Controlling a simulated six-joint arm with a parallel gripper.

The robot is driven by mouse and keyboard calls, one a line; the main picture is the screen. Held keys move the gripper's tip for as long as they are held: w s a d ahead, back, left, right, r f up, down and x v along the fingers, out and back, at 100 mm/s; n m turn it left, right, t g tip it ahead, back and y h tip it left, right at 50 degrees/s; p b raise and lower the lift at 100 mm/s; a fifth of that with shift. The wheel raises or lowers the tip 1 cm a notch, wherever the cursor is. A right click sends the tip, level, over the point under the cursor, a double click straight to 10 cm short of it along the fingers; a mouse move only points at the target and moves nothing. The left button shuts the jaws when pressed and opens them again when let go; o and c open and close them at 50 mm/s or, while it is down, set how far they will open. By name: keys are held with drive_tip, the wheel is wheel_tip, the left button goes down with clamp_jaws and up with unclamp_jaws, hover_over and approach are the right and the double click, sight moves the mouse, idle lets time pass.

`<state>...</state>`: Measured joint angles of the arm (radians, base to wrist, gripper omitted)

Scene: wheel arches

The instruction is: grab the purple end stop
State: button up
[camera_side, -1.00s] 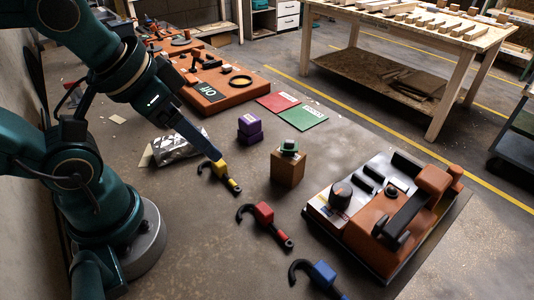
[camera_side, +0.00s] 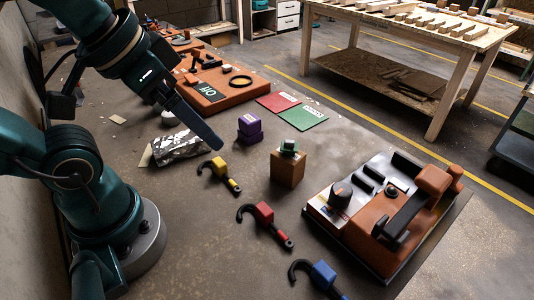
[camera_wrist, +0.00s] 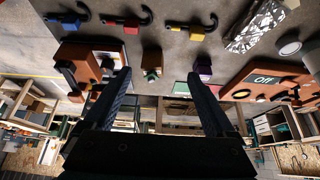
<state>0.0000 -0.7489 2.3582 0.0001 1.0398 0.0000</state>
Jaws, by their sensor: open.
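The purple end stop (camera_side: 249,124) is a small purple block standing on the floor-like worktop in the side view, left of the wooden block with the green piece. In the wrist view the purple end stop (camera_wrist: 203,68) shows just beyond the tip of the right-hand finger. My gripper (camera_side: 214,143) is in the air to the left of the purple end stop in the side view, apart from it. In the wrist view my gripper (camera_wrist: 160,82) has its two fingers wide apart with nothing between them.
Hooks with yellow (camera_side: 219,166), red (camera_side: 263,212) and blue (camera_side: 322,274) blocks lie in front. A wooden block with a green piece (camera_side: 287,167) stands to the right. An orange machine (camera_side: 385,215), orange panel (camera_side: 215,95), foil (camera_side: 182,146) and red and green cards (camera_side: 303,117) surround it.

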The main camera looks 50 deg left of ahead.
wheel_tip(320, 180, up, 3)
wheel_tip(320, 180, up, 2)
drive_tip(key=r+n+t+y, duration=0.1)
drive_tip(key=t+y, duration=0.3)
drive_tip(key=t, duration=0.5)
hover_over(242, 124)
drive_tip(key=s+a, duration=0.2)
drive_tip(key=f+h, duration=0.1)
drive_tip(key=f, duration=0.6)
drive_tip(key=d+f+h, duration=0.1)
drive_tip(key=f, duration=0.6)
drive_tip(key=d+f+m+g+h, duration=0.1)
drive_tip(key=f+h, duration=0.1)
drive_tip(key=f, duration=0.5)
drive_tip(key=shift+s, duration=0.25)
drive_tip(key=shift+x, duration=2.55)
clamp_jaws()
